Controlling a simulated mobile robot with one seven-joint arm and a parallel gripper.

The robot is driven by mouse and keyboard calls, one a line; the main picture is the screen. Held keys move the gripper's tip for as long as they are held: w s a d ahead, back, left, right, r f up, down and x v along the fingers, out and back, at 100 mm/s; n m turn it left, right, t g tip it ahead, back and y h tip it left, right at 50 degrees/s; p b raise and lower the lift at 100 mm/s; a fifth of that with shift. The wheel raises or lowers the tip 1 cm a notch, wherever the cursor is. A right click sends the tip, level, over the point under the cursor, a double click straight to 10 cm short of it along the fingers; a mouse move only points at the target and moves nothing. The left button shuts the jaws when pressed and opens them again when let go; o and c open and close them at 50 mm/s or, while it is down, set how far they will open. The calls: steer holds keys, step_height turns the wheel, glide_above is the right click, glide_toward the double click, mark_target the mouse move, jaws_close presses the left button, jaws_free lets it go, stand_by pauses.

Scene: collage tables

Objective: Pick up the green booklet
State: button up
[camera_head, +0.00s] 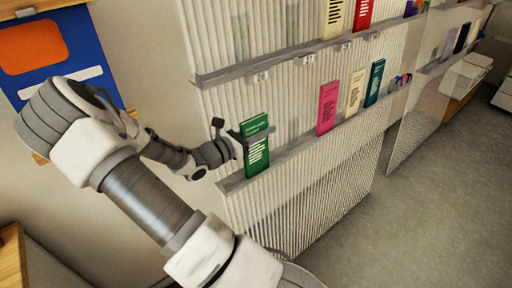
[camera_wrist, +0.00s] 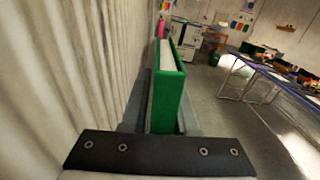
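The green booklet (camera_head: 256,153) stands upright on the lower ledge of the ribbed display rack, at its left end. In the wrist view the green booklet (camera_wrist: 167,100) is seen edge-on, straight ahead of the dark gripper plate. My gripper (camera_head: 245,127) is at the booklet's upper left in the head view. Its fingers look spread apart, and one crosses in front of the booklet's upper part. The wrist view does not clearly show the fingertips, so contact cannot be told.
The ribbed rack panel (camera_head: 300,190) stands close beside the booklet. Pink (camera_head: 327,107), cream (camera_head: 355,92) and teal (camera_head: 375,82) booklets stand farther right on the same ledge. An upper ledge (camera_head: 270,66) runs above. Open floor (camera_head: 440,200) lies to the right.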

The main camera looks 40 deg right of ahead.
jaws_close()
steer(key=shift+r, duration=0.2)
